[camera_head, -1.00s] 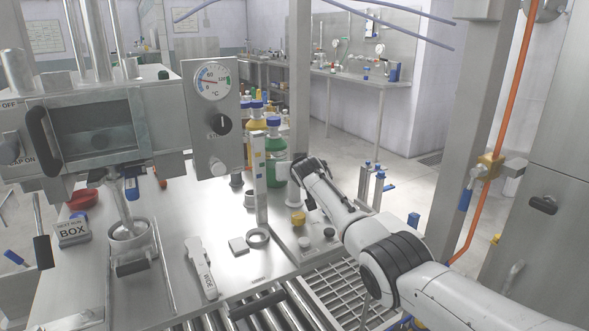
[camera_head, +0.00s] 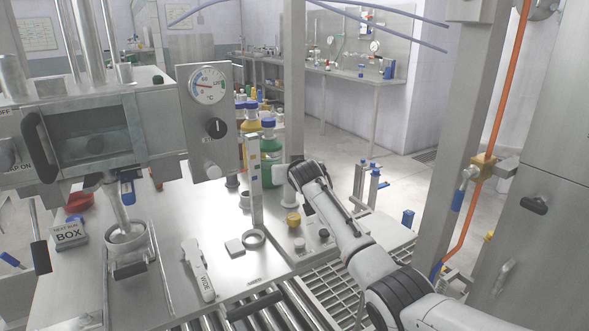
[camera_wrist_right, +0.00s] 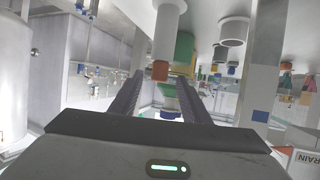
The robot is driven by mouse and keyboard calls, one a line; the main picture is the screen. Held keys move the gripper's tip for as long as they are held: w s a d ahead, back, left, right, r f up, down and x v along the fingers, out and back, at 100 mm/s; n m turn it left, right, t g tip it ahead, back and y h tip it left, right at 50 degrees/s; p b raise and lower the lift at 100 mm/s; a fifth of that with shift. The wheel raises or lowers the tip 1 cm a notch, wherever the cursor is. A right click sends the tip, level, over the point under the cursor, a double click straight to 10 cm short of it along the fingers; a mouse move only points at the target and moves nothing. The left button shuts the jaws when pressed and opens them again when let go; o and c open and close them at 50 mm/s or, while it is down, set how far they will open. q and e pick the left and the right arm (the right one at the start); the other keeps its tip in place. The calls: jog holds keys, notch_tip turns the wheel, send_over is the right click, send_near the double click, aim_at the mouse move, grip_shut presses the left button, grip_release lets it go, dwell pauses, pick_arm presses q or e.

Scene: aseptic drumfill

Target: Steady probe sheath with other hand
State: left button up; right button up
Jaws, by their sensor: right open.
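My right gripper (camera_head: 290,180) reaches in from the right over the steel table, beside the green bottle. In the right wrist view its two dark fingers (camera_wrist_right: 160,82) are apart, with nothing clamped between them. A pale cylinder with an orange-brown end (camera_wrist_right: 166,30) shows in line with the gap, apparently beyond the fingertips. A thin upright post with coloured tags (camera_head: 254,190) stands left of the gripper. I cannot tell for certain which of these is the probe sheath. My left gripper is not in view.
Green (camera_head: 269,155) and yellow bottles stand behind the post. A machine with a dial (camera_head: 209,84) overhangs the left. Rollers (camera_head: 265,318) run along the front.

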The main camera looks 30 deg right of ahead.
jog(key=v, duration=0.6)
jog(key=shift+s, duration=0.2)
dwell(0.4)
